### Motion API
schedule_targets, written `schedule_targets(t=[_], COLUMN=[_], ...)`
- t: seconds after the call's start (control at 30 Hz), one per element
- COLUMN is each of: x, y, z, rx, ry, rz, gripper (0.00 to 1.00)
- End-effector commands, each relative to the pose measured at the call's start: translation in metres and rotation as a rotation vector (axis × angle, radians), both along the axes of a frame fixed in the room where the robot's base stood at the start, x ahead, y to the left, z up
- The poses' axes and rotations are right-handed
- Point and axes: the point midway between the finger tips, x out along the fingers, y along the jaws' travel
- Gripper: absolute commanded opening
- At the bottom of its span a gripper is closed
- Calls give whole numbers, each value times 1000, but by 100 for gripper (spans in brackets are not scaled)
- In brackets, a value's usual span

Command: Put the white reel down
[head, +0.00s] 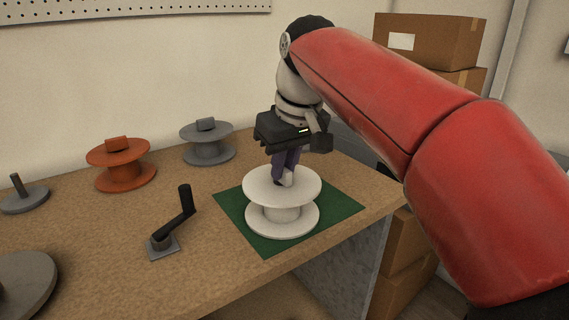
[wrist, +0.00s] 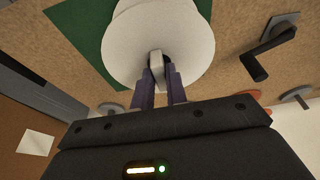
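The white reel (head: 275,188) is upright over the green mat (head: 338,210) near the table's front right edge. Its lower flange is at the mat; I cannot tell whether it rests there or hangs just above. My gripper (head: 285,176) points down from above, its two dark fingers on either side of the reel's top knob. In the wrist view my gripper (wrist: 162,72) is closed on this white knob, and the reel's round flange (wrist: 120,40) covers part of the mat (wrist: 75,18).
An orange reel (head: 121,173) and a grey reel (head: 208,150) stand at the back of the table. A black crank handle (head: 175,225) is left of the mat. Grey discs (head: 22,280) lie at the left. Cardboard boxes (head: 425,38) are stacked beyond the table's right end.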

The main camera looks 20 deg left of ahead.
Motion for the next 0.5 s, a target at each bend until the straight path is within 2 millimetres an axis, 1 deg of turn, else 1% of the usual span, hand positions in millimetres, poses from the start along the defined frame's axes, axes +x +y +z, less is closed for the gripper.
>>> schedule_targets(t=[0.03,0.13,0.37,0.5], x=[0,0,0,0], y=[0,0,0,0], z=[0,0,0,7], rx=[0,0,0,1], ry=[0,0,0,-1], rz=[0,0,0,1], gripper=[21,34,34,34])
